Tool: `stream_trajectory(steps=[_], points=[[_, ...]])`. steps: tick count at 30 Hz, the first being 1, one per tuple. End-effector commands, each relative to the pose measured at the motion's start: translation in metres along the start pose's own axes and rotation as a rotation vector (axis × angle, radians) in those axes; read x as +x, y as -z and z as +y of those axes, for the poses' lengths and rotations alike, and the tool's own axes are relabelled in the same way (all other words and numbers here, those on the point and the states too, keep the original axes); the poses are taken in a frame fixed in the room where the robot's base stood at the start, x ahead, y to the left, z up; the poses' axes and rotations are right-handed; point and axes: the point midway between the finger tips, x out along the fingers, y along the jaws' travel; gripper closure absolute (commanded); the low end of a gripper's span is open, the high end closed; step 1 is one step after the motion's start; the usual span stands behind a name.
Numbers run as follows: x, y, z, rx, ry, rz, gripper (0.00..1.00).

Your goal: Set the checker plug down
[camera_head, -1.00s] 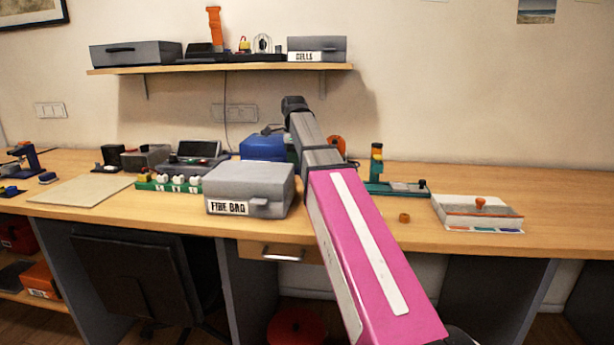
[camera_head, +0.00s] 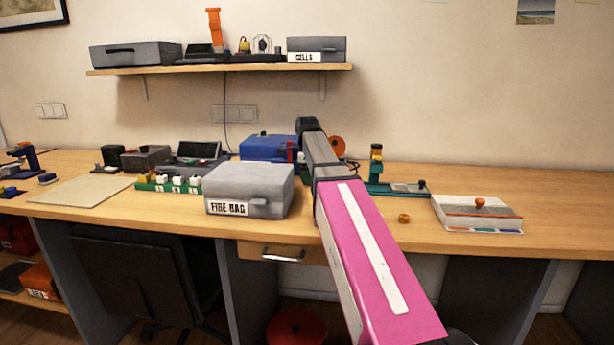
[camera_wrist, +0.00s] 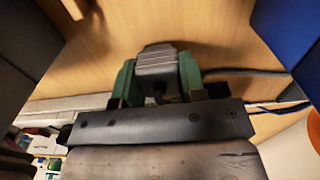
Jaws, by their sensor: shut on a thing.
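In the wrist view my gripper (camera_wrist: 158,72) has its two green fingers closed on the sides of a grey block, which I take for the checker plug (camera_wrist: 157,62). Bare wooden table top shows beyond and around the plug. I cannot tell whether the plug touches the wood. A dark cable (camera_wrist: 240,72) runs off to the right behind the fingers. In the head view my arm hides the gripper's fingers and the plug.
A blue case (camera_head: 268,147) stands left of my arm, behind the grey FIRE BAG box (camera_head: 248,188). Free wood lies between the ring and the white tray (camera_head: 478,222).

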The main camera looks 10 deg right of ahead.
Motion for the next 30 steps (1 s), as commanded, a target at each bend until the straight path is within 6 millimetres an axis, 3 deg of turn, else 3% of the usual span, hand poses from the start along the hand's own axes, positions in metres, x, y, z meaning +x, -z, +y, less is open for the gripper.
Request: stream_trajectory(steps=[4, 5, 7, 20, 30], points=[[0.003, 0.000, 0.000, 0.000, 0.000, 0.000, 0.86], [0.003, 0.000, 0.000, 0.000, 0.000, 0.000, 0.59], [0.002, 0.000, 0.000, 0.000, 0.000, 0.000, 0.37], [-0.006, 0.000, -0.001, 0.000, 0.001, 0.000, 0.37], [-0.064, -0.001, -0.002, 0.000, 0.002, -0.001, 0.37]])
